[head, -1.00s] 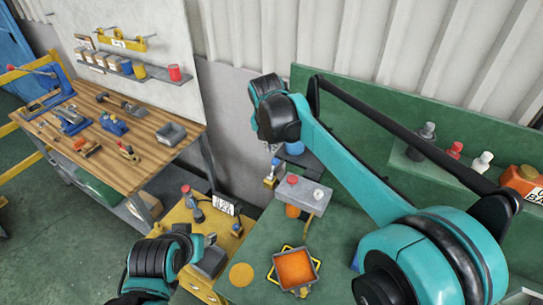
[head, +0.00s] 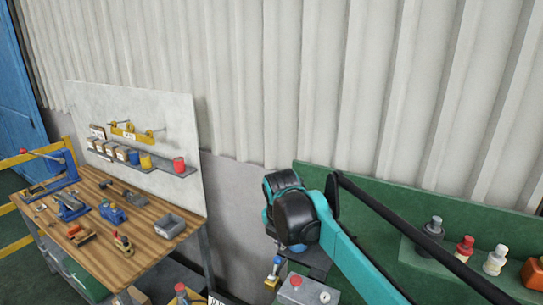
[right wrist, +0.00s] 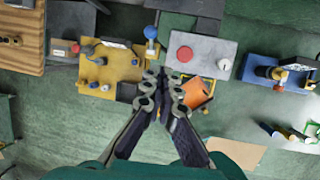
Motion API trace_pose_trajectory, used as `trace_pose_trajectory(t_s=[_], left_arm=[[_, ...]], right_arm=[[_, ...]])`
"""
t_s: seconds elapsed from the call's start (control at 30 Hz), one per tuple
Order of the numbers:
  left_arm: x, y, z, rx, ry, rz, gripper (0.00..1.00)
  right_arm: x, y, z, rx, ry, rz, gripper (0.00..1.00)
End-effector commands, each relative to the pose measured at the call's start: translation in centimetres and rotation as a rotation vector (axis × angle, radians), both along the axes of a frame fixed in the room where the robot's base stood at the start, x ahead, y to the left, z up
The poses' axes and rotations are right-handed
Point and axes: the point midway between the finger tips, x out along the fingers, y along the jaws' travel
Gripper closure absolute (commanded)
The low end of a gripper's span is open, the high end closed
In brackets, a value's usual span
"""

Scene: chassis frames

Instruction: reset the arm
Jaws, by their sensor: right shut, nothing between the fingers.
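In the right wrist view my right gripper (right wrist: 161,80) points away from the camera, its fingertips close together with nothing held between them. It is above the green bench (right wrist: 50,130), apart from the things below. In the head view my right wrist is raised in front of the green back panel, and the fingers are hidden behind it. A square orange tray (right wrist: 197,94) lies just right of the fingertips in the wrist view. My left gripper is not in view.
A grey box with a red button (right wrist: 200,52) and a yellow plate (right wrist: 107,66) with small parts lie near the gripper. A wooden workbench (head: 148,232) with tools stands at left. Bottles (head: 465,249) stand on a shelf at right.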

Motion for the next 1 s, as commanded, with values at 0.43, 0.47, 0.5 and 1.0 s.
trace_pose_trajectory(t_s=[0.43,0.47,0.5,1.0], left_arm=[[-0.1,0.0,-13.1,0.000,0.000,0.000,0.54],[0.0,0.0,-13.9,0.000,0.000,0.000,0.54],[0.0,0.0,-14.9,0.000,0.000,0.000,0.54],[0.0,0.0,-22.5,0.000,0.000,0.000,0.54]], right_arm=[[-12.8,-10.0,-15.7,0.572,-0.120,-1.194,1.00],[-13.7,-10.5,-17.0,0.615,-0.125,-1.274,1.00],[-14.9,-11.1,-18.7,0.673,-0.132,-1.381,1.00],[-23.8,-14.9,-33.6,1.213,-0.135,-2.254,1.00]])
